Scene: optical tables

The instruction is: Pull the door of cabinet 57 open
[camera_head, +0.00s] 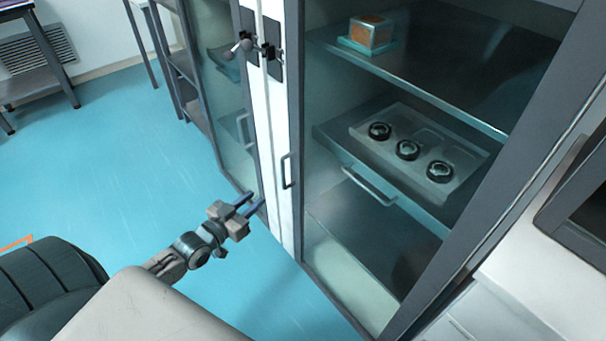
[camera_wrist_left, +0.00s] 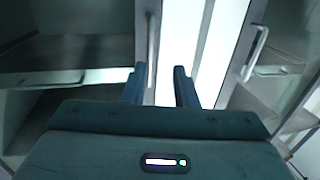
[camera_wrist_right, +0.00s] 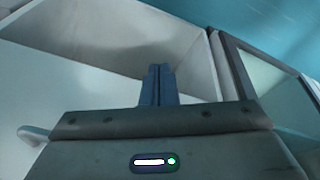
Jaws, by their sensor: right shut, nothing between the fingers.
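A tall glass-fronted cabinet (camera_head: 291,90) stands in the middle and right of the head view, its door shut. A slim vertical handle (camera_head: 287,171) is on its left door edge. No number is readable, so I cannot tell which cabinet is 57. My left gripper (camera_head: 251,203) is open and empty, low and left of this handle. In the left wrist view, the left gripper (camera_wrist_left: 161,86) points at the white strip, with a vertical handle (camera_wrist_left: 151,55) beyond its left finger, apart from it. My right gripper (camera_wrist_right: 155,85) is shut and empty, near a pale panel.
A second glass cabinet (camera_head: 221,105) stands left, with its own handle (camera_head: 243,130). Knobs (camera_head: 243,46) stick out above. Inside the near cabinet are an orange box (camera_head: 372,33) and a drawer with a handle (camera_head: 369,187). The blue floor (camera_head: 120,150) at left is clear.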

